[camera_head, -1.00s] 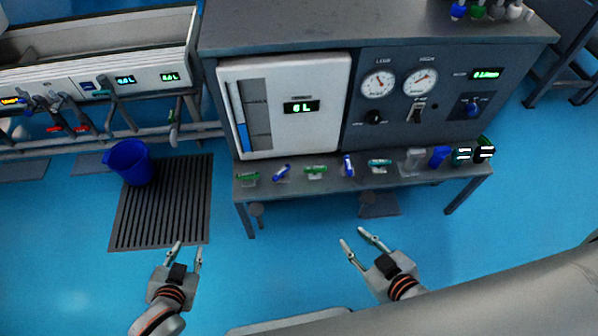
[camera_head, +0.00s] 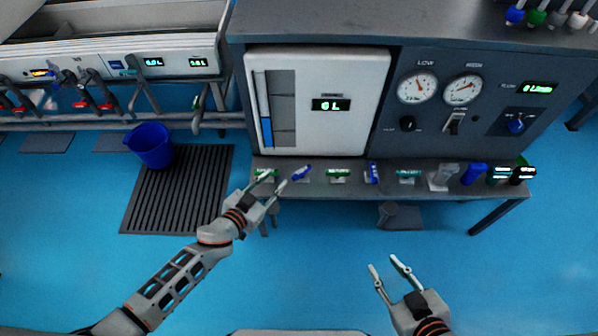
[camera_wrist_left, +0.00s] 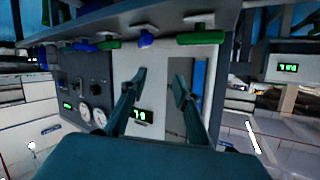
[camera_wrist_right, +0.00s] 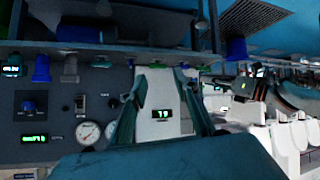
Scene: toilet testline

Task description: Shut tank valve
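A row of valve handles runs along the low shelf under the test panel in the head view: green (camera_head: 265,172), blue (camera_head: 301,173), green (camera_head: 338,172), blue (camera_head: 372,173) and teal (camera_head: 408,173). I cannot read which is the tank valve. My left gripper (camera_head: 274,182) is open and empty, its fingertips at the shelf's front left, near the leftmost green handle. In the left wrist view that green handle (camera_wrist_left: 200,38) shows beyond the open fingers; contact cannot be told. My right gripper (camera_head: 384,264) is open and empty, over the floor in front of the shelf.
The white tank panel (camera_head: 350,120) shows 6 L, with gauges (camera_head: 418,87) to its right. A blue bucket (camera_head: 152,145) stands on the floor grate (camera_head: 180,195) to the left. The floor before the shelf is clear.

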